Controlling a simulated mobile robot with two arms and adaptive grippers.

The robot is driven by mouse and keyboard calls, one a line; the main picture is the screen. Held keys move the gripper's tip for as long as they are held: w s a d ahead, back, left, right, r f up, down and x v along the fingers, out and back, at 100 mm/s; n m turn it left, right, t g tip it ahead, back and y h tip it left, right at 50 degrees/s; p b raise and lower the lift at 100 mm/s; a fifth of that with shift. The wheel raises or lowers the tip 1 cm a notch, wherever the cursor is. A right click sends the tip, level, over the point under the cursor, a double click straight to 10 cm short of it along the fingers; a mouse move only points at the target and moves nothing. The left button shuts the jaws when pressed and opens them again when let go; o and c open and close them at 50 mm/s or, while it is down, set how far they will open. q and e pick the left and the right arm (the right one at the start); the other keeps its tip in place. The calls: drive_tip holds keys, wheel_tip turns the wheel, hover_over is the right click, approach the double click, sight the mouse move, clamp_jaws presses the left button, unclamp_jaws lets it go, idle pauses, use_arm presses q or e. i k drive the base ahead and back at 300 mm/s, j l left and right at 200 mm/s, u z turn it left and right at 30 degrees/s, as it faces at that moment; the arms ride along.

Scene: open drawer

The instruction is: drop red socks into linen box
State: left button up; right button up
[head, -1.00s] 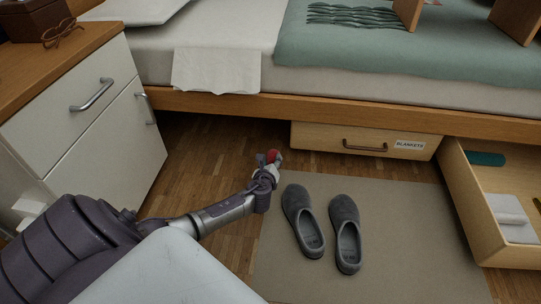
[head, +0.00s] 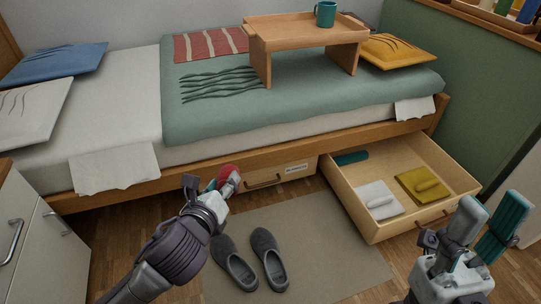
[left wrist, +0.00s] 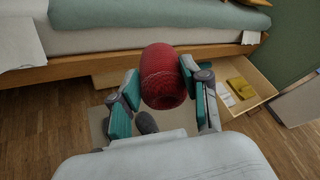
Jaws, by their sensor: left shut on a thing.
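The red socks (left wrist: 163,76) are a rolled red bundle between the fingers of my left gripper (left wrist: 160,90) in the left wrist view. In the head view the red bundle (head: 228,173) shows at the tip of my left gripper (head: 224,184), in front of the bed's edge. My left gripper is shut on it, above the floor. My right gripper (head: 490,222) is at the lower right, with its fingers apart and nothing between them. A pulled-out wooden drawer (head: 349,207) stands under the bed; I cannot tell whether it is the linen box.
The open drawer holds a teal roll (head: 350,158), white cloth (head: 378,197) and yellow cloth (head: 424,184). A closed labelled drawer (head: 290,170) sits left of it. Grey slippers (head: 268,262) lie on a mat (head: 325,250). A bed tray (head: 305,30) stands on the bed.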

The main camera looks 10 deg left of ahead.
sight(382, 176)
drive_tip(key=i+l, duration=0.2)
drive_tip(key=l, duration=0.2)
drive_tip(key=i+l, duration=0.25)
drive_tip(key=l, duration=0.15)
drive_tip(key=i+l, duration=0.2)
drive_tip(key=l, duration=0.2)
drive_tip(key=i+l+u, duration=0.1)
drive_tip(key=i+l, duration=0.15)
drive_tip(key=l, duration=0.15)
drive_tip(key=i+l, duration=0.2)
drive_tip(key=l, duration=0.25)
drive_tip(key=i+l, duration=0.2)
drive_tip(key=l, duration=0.2)
drive_tip(key=i+l, duration=0.2)
drive_tip(key=l, duration=0.2)
drive_tip(key=i+l, duration=0.2)
drive_tip(key=l, duration=0.25)
drive_tip(key=u, duration=0.05)
